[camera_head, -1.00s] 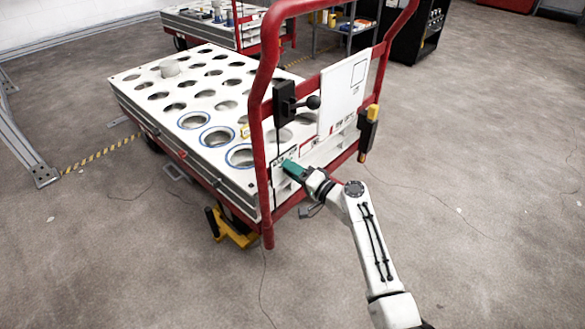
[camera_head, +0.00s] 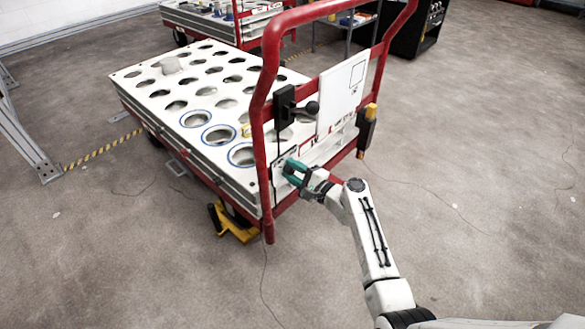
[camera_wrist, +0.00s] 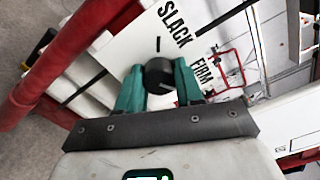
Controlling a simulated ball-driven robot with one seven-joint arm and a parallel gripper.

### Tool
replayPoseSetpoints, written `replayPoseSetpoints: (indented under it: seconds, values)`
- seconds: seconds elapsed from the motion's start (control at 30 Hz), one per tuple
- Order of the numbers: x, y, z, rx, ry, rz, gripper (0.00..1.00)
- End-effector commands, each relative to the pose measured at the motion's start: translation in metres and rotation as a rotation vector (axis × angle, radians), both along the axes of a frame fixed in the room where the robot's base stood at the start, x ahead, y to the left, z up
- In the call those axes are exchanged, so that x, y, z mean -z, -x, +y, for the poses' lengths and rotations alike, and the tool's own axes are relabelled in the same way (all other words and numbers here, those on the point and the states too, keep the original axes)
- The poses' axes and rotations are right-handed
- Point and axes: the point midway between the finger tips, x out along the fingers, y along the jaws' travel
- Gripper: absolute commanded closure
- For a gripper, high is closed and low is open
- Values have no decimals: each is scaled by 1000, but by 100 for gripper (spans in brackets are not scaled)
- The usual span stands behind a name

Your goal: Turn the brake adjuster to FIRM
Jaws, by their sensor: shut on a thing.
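The brake adjuster is a small black round knob (camera_wrist: 159,76) on a white label panel in the wrist view. The word SLACK (camera_wrist: 175,22) is printed above it and FIRM (camera_wrist: 203,74) to its right. A short black tick stands above the knob. A pale line shows on the knob face, running roughly sideways toward the FIRM side; its exact end is hard to tell. My gripper (camera_wrist: 158,90) has teal fingers shut on the knob, one on each side. In the head view my gripper (camera_head: 293,170) is at the cart's end panel, and the knob is too small to make out.
The white cart deck (camera_head: 145,80) with round holes lies beyond the red handle frame (camera_head: 262,130). A black lever box (camera_head: 285,105) and a white board (camera_head: 342,92) hang above my gripper. A yellow pedal (camera_head: 232,225) sits low at left. Floor at right is clear.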

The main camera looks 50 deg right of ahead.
Motion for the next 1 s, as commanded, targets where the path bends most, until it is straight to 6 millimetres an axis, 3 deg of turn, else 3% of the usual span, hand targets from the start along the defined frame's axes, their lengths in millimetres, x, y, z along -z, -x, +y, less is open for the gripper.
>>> replayPoseSetpoints:
  seconds: [0.63, 0.67, 0.9, 1.0]
  values:
    - [2, 1, -1, 4, -53, 5, 94]
    - [2, 1, -1, 4, -53, 5, 63]
    - [1, 1, -1, 3, -52, 3, 40]
    - [1, 0, -1, 2, -52, 3, 39]
